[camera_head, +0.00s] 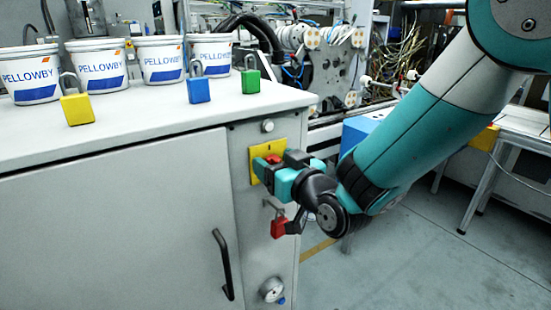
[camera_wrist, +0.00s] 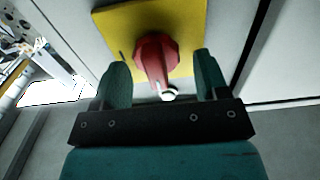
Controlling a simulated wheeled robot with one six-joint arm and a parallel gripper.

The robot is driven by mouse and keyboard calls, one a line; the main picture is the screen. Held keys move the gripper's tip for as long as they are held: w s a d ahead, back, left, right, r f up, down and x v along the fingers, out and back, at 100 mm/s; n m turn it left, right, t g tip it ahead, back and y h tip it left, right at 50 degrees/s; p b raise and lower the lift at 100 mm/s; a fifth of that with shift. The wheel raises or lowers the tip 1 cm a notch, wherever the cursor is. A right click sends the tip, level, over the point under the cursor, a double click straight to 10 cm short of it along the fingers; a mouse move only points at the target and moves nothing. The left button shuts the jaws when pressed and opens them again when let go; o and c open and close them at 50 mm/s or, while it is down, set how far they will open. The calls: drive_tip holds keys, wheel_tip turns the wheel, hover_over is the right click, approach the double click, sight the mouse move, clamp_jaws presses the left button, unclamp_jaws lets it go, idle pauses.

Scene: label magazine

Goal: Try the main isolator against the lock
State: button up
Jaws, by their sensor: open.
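The main isolator is a red rotary handle (camera_wrist: 155,60) on a yellow plate (camera_wrist: 120,30), on the cabinet's narrow side panel. The plate also shows in the head view (camera_head: 256,150), partly hidden by my gripper. My gripper (camera_head: 272,164) is open at the isolator. In the wrist view its two fingers (camera_wrist: 160,66) stand on either side of the red handle, with a visible gap on each side. A red padlock (camera_head: 279,228) hangs by its shackle below the yellow plate, under my gripper. I cannot tell exactly what its shackle passes through.
On the cabinet top (camera_head: 170,112) stand several white tubs (camera_head: 85,62) and yellow (camera_head: 76,109), blue (camera_head: 199,90) and green (camera_head: 250,81) padlocks. A black door handle (camera_head: 222,264) and round gauge (camera_head: 271,289) are lower down. The floor at right is open.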

drive_tip(key=c, duration=0.9)
drive_tip(key=shift+f+m+b, duration=0.15)
drive_tip(key=shift+m+b, duration=0.35)
drive_tip(key=shift+d+m, duration=0.1)
drive_tip(key=shift+m, duration=0.4)
drive_tip(key=o, duration=0.9)
drive_tip(key=shift+b, duration=0.3)
